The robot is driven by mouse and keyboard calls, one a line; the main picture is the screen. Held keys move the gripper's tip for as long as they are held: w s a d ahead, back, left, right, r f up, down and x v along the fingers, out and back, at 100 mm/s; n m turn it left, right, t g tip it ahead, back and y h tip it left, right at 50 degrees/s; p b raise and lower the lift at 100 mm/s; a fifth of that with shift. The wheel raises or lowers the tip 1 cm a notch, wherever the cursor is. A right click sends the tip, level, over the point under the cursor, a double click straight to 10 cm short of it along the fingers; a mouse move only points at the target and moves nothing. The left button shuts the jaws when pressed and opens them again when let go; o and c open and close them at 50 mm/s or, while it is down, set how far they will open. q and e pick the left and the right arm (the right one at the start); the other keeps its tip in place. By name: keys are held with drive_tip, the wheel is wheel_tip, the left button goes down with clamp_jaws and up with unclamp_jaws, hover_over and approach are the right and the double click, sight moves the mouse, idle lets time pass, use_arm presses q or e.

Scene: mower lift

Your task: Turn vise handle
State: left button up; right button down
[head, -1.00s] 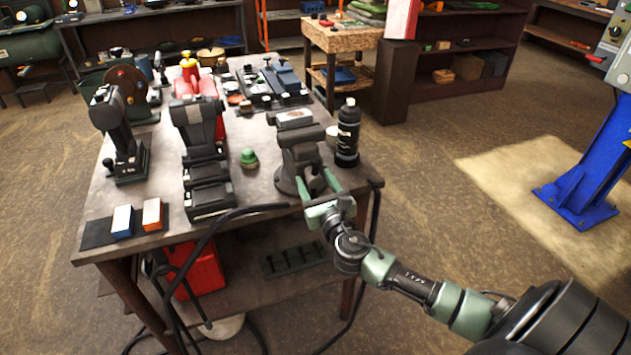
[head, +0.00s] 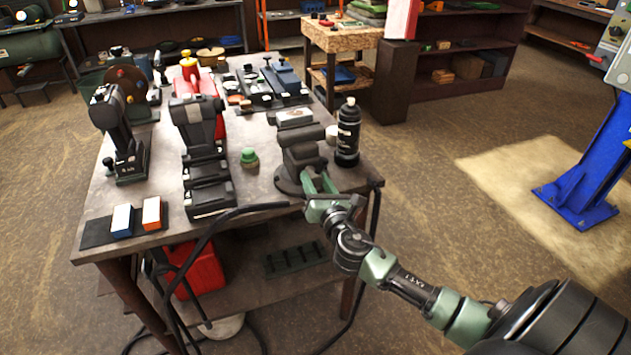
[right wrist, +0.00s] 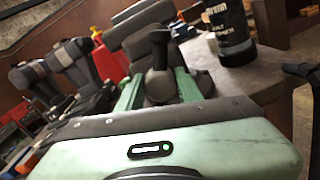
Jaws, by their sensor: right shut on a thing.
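The vise (head: 301,158) is dark grey and is mounted near the right front corner of the workbench. In the right wrist view, a dark handle with a rounded knob (right wrist: 159,52) stands between the green fingers of my right gripper (right wrist: 158,85). In the head view, my right gripper (head: 318,184) reaches in from the lower right to the front of the vise, its fingers shut on the handle. The fingers hide most of the handle in the head view. My left gripper is not in view.
A black bottle (head: 347,135) stands close to the right of the vise. A green-topped knob (head: 249,158) sits to its left, beside a black machine (head: 205,165). A black cable (head: 235,212) runs along the front edge of the workbench (head: 265,190).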

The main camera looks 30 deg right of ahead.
drive_tip(key=m, duration=0.9)
drive_tip(key=shift+d+m+y, duration=0.1)
drive_tip(key=shift+m+y, duration=0.2)
drive_tip(key=shift+y, duration=0.1)
drive_tip(key=shift+m, duration=1.6)
drive_tip(key=c, duration=0.9)
unclamp_jaws()
drive_tip(key=shift+c, duration=0.2)
